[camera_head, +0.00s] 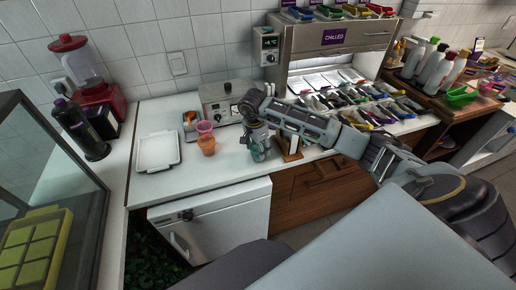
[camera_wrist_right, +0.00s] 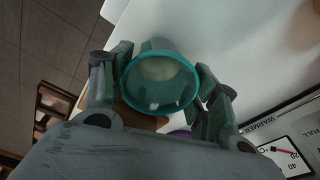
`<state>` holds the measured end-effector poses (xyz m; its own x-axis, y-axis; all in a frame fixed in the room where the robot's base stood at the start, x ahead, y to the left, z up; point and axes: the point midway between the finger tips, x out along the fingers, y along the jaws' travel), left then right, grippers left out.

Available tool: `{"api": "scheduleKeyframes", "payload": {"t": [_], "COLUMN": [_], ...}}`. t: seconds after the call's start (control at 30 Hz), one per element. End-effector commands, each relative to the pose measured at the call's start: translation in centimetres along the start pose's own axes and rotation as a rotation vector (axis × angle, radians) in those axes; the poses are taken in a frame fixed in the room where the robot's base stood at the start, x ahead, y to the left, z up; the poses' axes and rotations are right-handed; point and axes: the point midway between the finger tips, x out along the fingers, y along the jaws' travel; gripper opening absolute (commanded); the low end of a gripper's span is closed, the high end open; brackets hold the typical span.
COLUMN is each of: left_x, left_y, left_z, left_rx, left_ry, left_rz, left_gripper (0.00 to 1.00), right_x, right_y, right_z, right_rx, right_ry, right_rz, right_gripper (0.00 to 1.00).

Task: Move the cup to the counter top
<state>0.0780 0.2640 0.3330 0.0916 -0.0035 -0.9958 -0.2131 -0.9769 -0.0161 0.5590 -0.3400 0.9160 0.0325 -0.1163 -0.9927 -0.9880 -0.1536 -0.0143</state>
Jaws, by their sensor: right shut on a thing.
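A translucent teal cup (camera_wrist_right: 160,82) is held between the two fingers of my right gripper (camera_wrist_right: 158,88) in the wrist view, its round mouth facing the camera. In the head view my right gripper (camera_head: 257,143) is over the front part of the white counter top (camera_head: 225,171), and the teal cup (camera_head: 259,154) shows between its fingers. I cannot tell whether the cup touches the counter. My left gripper is not in view.
A pink cup (camera_head: 204,127) and an orange cup (camera_head: 207,145) stand left of the gripper. A white tray (camera_head: 158,152) lies further left. A grey warmer (camera_head: 226,100) stands behind. A wooden holder (camera_head: 291,150) is close on the right. Counter front left is clear.

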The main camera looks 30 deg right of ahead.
Motion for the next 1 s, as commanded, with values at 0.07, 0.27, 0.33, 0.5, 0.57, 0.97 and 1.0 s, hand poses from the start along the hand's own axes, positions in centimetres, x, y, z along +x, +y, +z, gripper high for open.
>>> {"api": "scheduleKeyframes", "payload": {"t": [0.07, 0.27, 0.33, 0.5, 0.57, 0.97, 1.0], "left_x": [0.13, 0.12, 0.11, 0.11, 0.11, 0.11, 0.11], "left_y": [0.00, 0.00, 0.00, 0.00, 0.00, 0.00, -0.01], "left_z": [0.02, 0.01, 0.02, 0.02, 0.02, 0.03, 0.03], "left_rx": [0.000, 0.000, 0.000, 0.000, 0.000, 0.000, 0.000], "left_ry": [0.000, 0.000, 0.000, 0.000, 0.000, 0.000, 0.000], "left_rz": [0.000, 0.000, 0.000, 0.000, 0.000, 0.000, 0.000], "left_gripper": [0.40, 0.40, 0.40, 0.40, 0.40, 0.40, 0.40], "right_x": [0.00, -0.04, -0.04, -0.03, -0.03, -0.01, -0.01], "right_y": [-0.04, -0.03, -0.03, -0.02, -0.02, 0.00, 0.00], "right_z": [-0.03, -0.02, -0.02, -0.03, -0.02, -0.02, -0.03], "right_rx": [0.000, 0.000, 0.000, 0.000, 0.000, 0.000, 0.000], "right_ry": [0.001, 0.000, 0.000, 0.000, 0.000, 0.000, 0.000], "right_rz": [-0.001, -0.001, -0.001, 0.000, 0.000, 0.000, 0.000], "right_gripper": [0.40, 0.40, 0.40, 0.68, 0.75, 0.93, 0.98]}}
